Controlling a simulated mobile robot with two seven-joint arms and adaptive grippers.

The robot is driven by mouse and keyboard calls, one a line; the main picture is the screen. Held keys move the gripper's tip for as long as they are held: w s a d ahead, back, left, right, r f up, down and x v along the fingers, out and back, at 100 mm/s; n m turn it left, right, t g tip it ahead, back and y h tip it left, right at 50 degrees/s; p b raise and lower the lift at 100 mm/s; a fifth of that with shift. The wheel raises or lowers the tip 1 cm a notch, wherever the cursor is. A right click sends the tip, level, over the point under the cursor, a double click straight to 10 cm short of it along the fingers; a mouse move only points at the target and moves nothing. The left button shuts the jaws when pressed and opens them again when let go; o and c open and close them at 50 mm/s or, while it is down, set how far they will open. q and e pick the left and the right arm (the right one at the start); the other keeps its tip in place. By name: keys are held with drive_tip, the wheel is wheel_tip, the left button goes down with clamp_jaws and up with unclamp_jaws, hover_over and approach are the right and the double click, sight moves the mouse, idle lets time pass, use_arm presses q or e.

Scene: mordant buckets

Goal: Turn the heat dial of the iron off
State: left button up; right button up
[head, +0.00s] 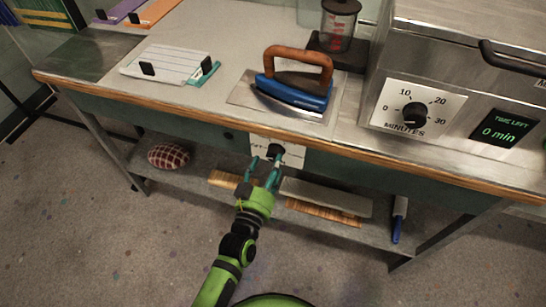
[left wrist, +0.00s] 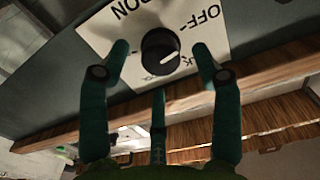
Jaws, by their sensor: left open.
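The heat dial (head: 276,150) is a black knob on a white plate (head: 291,152) on the table's front face, below the iron (head: 292,88). In the left wrist view the dial (left wrist: 160,51) shows a pale line at its lower right, and the plate (left wrist: 118,36) reads ON and OFF upside down. My left gripper (head: 267,165) is open and empty in front of the dial. In the left wrist view its fingers (left wrist: 162,62) stand on either side of the knob, with a third below. I cannot tell whether they touch it. My right gripper is not in view.
A steel box with a minutes dial (head: 414,114) stands at the right of the tabletop. A white board (head: 170,64) lies at the left. The lower shelf holds a checked cushion (head: 168,156), boards (head: 326,197) and a blue-handled tool (head: 398,218). The table's wooden edge (head: 206,118) runs above the dial.

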sight(273, 159)
use_arm(q)
drive_tip(key=shift+x, duration=1.5)
drive_tip(key=shift+s, duration=0.1)
drive_tip(key=c, duration=1.1)
drive_tip(key=shift+n, duration=0.5)
drive_tip(key=shift+c, duration=0.2)
drive_tip(key=shift+f, duration=0.1)
drive_tip(key=o, duration=1.1)
drive_tip(key=shift+o, duration=0.2)
